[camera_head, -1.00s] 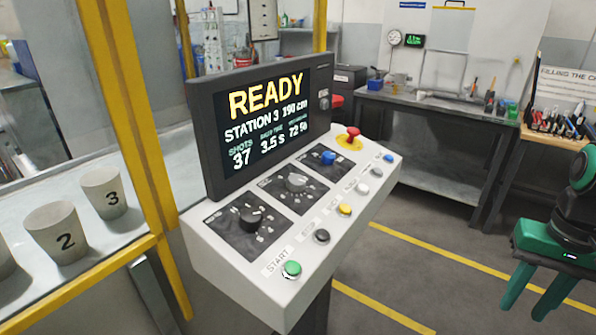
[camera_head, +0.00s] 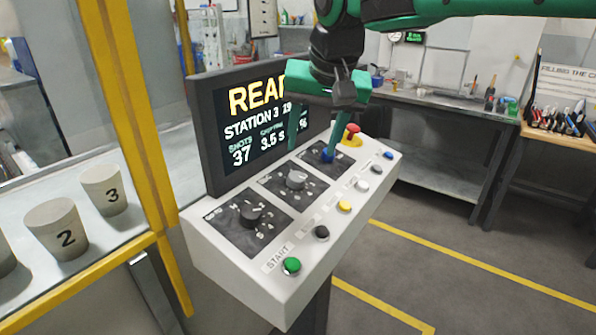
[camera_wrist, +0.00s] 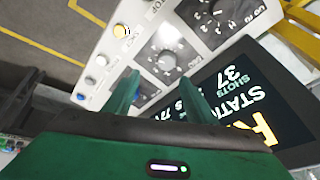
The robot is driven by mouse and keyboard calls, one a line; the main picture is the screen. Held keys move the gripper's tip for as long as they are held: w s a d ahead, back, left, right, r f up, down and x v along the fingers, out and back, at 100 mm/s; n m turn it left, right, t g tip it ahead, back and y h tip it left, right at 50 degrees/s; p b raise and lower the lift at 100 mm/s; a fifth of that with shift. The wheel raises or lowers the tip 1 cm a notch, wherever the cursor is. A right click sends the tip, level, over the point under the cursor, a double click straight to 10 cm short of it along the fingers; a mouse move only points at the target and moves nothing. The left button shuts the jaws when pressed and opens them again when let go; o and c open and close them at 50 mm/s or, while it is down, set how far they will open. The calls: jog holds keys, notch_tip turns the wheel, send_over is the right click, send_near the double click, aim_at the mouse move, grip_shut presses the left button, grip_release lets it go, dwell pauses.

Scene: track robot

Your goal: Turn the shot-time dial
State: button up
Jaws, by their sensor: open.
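The sloping white control panel has three dials: black (camera_head: 251,216), grey (camera_head: 296,179) and blue (camera_head: 327,156). Their labels are too small to read, so I cannot tell which is the shot-time dial. My gripper (camera_head: 310,148) is open and points down over the far end of the panel, by the blue dial. One finger overlaps the blue dial in the head view; contact cannot be told. In the wrist view, the grey dial (camera_wrist: 167,62) shows just beyond the open fingertips (camera_wrist: 158,76). Nothing is seen held.
The screen (camera_head: 245,135) stands close behind the dials, partly hidden by my gripper. A red stop button (camera_head: 352,130) is at the far end. Along the front edge are several buttons, including green (camera_head: 292,265) and yellow (camera_head: 344,206). Numbered cups (camera_head: 56,228) stand at left.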

aim_at(297, 175)
jog(key=x, duration=0.3)
jog(key=a+x, duration=0.1)
jog(key=x, duration=0.6)
jog(key=shift+w+a+f, duration=0.1)
jog(key=shift+a+f, duration=0.1)
jog(key=shift+a, duration=0.05)
jog(key=c, duration=1)
